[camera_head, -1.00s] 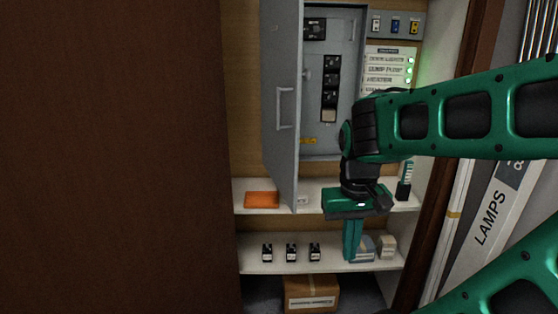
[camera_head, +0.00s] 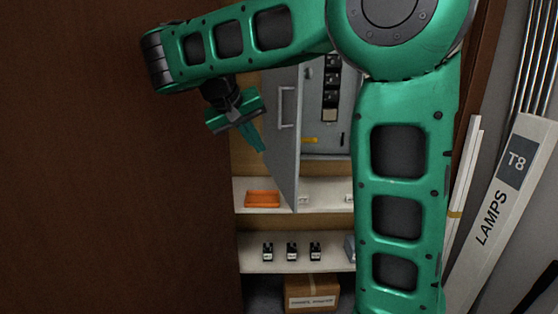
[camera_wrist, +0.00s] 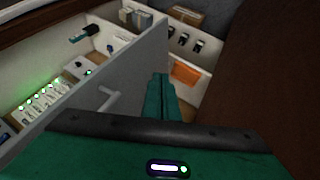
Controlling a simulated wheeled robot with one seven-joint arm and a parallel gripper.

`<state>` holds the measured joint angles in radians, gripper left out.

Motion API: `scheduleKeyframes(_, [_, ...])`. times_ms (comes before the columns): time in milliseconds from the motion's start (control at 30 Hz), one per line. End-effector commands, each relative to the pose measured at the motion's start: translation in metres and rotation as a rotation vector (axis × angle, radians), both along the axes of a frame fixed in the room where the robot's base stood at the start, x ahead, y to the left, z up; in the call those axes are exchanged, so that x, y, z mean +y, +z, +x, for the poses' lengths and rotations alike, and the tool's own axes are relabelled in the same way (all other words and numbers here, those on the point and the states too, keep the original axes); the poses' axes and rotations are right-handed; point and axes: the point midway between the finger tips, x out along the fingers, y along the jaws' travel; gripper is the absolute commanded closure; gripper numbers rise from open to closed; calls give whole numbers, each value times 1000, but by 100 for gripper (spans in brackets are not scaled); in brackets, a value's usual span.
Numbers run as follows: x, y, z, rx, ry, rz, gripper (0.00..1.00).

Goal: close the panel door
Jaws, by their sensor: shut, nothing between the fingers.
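The grey panel door (camera_head: 285,150) stands open, swung out from the panel (camera_head: 325,135) and seen at a steep angle in the head view. Whether the fingers touch the door I cannot tell. My arm hides the panel's upper part.
A shelf below holds an orange tray (camera_head: 262,198). Several small black parts (camera_head: 291,250) stand on the lower shelf, with a cardboard box (camera_head: 312,292) underneath. A dark brown wall (camera_head: 110,200) closes the left side. A lamp carton (camera_head: 503,195) leans at right.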

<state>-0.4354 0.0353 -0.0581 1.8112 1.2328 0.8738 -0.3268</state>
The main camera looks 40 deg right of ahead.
Motion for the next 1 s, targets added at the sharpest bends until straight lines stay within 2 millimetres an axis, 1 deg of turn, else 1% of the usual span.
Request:
scheduleKeyframes(100, [-14,-18,3,5,-2,-1,100])
scheduleKeyframes(433, [-48,-67,15,4,-5,2,100])
scheduleKeyframes(533, [-64,-65,10,-1,-5,2,100])
scheduleKeyframes(700, [-79,-65,5,0,-3,3,100])
scheduleKeyframes(833, [-84,-64,3,0,-3,3,100])
scheduleKeyframes(1000, [-85,-65,3,1,-2,3,100])
